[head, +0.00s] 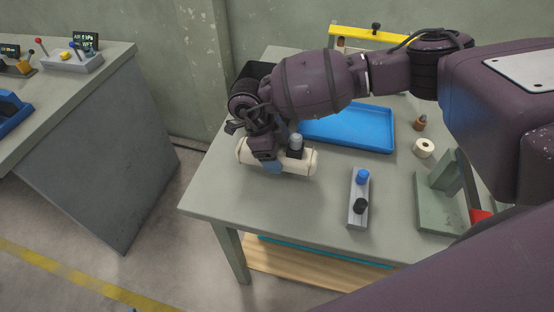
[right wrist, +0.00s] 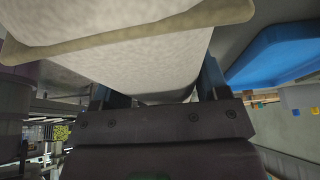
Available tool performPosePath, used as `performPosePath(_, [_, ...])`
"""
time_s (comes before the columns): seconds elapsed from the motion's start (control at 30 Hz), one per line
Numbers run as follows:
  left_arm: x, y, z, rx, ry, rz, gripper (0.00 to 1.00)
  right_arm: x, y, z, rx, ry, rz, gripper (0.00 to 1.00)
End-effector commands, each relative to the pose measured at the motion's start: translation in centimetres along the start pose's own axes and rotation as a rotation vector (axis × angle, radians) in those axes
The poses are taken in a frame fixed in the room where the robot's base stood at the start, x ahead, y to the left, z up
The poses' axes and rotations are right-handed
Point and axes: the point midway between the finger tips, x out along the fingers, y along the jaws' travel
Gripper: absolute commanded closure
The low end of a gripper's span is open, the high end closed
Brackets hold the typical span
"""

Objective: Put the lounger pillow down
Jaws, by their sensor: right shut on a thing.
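The lounger pillow (head: 304,163) is a cream, cushion-like roll. It lies crosswise under my right gripper (head: 272,163), over the left part of the grey-green table (head: 210,196). My right gripper points down and is shut on the pillow's middle. The right wrist view shows the pale pillow (right wrist: 135,62) between the two fingers. I cannot tell whether its underside touches the table. The gripper hides part of it. My left gripper is not in view.
A small grey-capped bottle (head: 296,141) stands right by the pillow. A blue tray (head: 350,127) lies behind. A grey block with blue and black knobs (head: 358,195), a tape roll (head: 423,148) and a green bracket (head: 438,200) are to the right. The table's front left is clear.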

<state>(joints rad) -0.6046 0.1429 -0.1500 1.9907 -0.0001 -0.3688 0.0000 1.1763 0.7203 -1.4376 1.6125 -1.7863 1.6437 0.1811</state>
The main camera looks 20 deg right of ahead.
Motion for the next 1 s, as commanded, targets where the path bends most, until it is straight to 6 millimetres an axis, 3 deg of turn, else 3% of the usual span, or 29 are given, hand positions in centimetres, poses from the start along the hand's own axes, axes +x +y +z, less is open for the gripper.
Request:
performPosePath(0.2, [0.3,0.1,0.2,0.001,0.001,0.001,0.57,2.4,0.0,1.0,0.001,0.0,0.001,0.58])
performPosePath(0.6, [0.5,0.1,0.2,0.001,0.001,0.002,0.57,2.8,0.0,1.2,0.0,0.0,0.001,0.58])
performPosePath(0.63, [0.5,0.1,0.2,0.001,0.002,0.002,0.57,2.7,0.0,1.2,0.0,-0.001,0.0,0.28])
performPosePath(0.77, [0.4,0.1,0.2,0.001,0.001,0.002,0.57,2.7,0.0,1.1,0.0,-0.001,0.0,0.08])
performPosePath(1.0, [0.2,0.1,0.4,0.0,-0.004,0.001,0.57,2.6,0.0,1.1,0.0,-0.001,0.0,0.07])
